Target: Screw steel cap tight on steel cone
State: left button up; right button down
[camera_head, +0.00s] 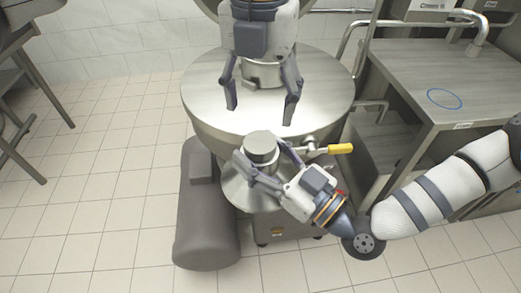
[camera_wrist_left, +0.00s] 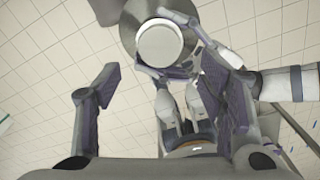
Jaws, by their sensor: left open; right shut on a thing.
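The steel cone (camera_head: 240,190) flares out below a short cylinder, in front of the round machine. The round steel cap (camera_head: 261,142) sits on top of it, upright; its flat top also shows in the left wrist view (camera_wrist_left: 159,44). Whether it is fully seated cannot be told. My right gripper (camera_head: 262,168) comes from the lower right, its fingers shut around the cone's upper part, just below the cap's top; the exact contact is partly hidden. My left gripper (camera_head: 262,106) points down, open and empty, behind and apart from the cap.
A large round steel machine top (camera_head: 205,88) lies behind. A yellow-handled valve (camera_head: 340,149) juts out right of the cap. A grey cylindrical motor housing (camera_head: 205,225) stands at lower left. A steel table (camera_head: 440,75) is at right.

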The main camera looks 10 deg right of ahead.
aim_at(260, 141)
pick_arm(q)
notch_tip(260, 141, down, 8)
dwell(0.5)
jog(key=c, duration=1.2)
jog(key=m, duration=0.6)
jog(key=shift+m, duration=0.3)
jog(key=o, duration=1.3)
